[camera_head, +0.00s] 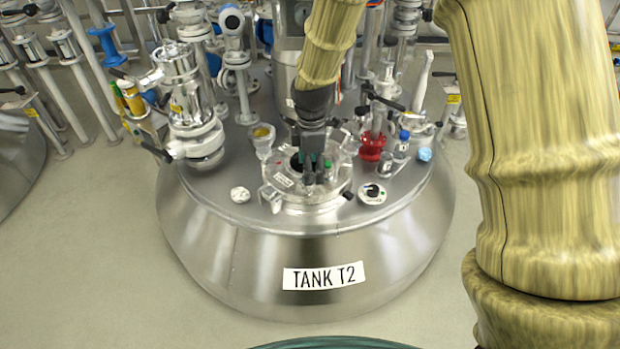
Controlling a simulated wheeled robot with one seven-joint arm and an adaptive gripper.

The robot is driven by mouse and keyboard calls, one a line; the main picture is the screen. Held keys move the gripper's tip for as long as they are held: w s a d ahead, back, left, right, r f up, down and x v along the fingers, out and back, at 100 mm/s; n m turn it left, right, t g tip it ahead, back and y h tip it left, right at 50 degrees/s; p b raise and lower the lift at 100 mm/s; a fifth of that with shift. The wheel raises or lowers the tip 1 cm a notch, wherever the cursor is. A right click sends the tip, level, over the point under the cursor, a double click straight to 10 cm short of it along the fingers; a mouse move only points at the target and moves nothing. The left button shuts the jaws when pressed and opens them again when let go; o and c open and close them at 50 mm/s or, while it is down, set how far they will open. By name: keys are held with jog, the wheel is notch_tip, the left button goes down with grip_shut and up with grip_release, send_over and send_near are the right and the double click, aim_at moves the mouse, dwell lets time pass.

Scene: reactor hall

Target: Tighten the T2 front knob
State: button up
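Tank T2 (222,250) is a large steel vessel with a white "TANK T2" label (323,276) on its front. A round hatch (312,212) with a clear, shiny rim sits on its top near the front. My dark gripper (313,178) comes down from above, over the front half of this hatch. Its fingertips are small, dark and close to the hatch, and whether they touch or hold anything is unclear. A small black knob (347,195) shows at the hatch's front right edge. Any knob directly under my gripper is hidden by it.
A steel valve assembly (190,110) stands at the left of the tank top. A red fitting (372,148), a blue-capped bottle (402,145) and a round black-and-white part (372,193) are at the right. A white round cap (240,194) lies at the front left.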

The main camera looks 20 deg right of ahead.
jog(key=shift+f+b, duration=0.3)
jog(key=shift+f, duration=1.5)
jog(key=c, duration=1)
